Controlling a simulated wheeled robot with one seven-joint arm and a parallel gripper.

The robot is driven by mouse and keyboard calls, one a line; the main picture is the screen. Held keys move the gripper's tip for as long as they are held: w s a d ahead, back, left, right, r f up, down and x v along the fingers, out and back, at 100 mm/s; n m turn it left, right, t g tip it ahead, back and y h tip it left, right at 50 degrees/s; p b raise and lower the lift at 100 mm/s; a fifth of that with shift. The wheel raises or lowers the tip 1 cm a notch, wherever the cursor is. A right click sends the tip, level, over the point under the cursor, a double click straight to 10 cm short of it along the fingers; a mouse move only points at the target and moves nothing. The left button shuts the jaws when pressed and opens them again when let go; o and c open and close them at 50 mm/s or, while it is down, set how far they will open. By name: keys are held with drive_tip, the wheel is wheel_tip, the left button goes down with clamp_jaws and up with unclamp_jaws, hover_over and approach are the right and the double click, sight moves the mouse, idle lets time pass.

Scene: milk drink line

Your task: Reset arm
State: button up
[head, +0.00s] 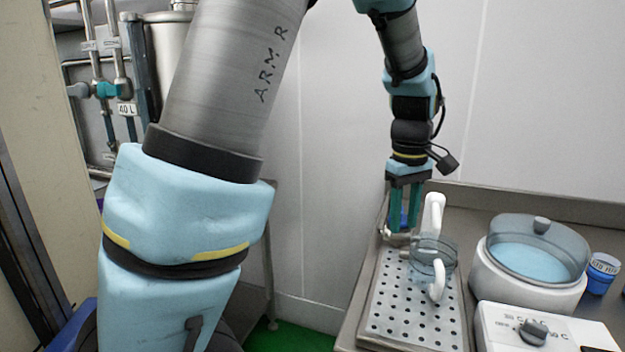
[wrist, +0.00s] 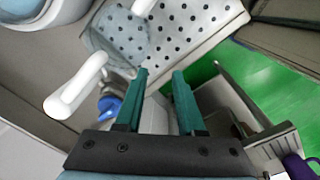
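My gripper (head: 404,225) points down above the back left part of a perforated metal tray, its teal fingers apart. In the wrist view my gripper (wrist: 162,75) is open, with nothing held between the fingers. A clear jug (head: 430,262) with white handles stands on the tray, just right of and in front of my gripper; its parts overlap in the picture. The jug (wrist: 108,32) also shows at the upper left of the wrist view, apart from the fingers. A small blue item (wrist: 108,105) shows left of the fingers, partly hidden.
The perforated tray (head: 385,330) lies on the counter. Right of it are a white round warmer (head: 530,290) with a clear lid, a blue cup (head: 600,275) and a control box with a knob (head: 532,332). A steel tank (head: 170,50) and pipes stand at left. The wall is behind.

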drive_tip(key=s+a+f+m, duration=0.1)
drive_tip(key=a+f+m, duration=0.1)
drive_tip(key=a, duration=1.2)
drive_tip(key=s+a+f+m+t, duration=0.1)
drive_tip(key=s+a+f+m, duration=0.1)
drive_tip(key=a, duration=1.3)
drive_tip(key=shift+f+m, duration=0.35)
drive_tip(key=shift+m, duration=0.05)
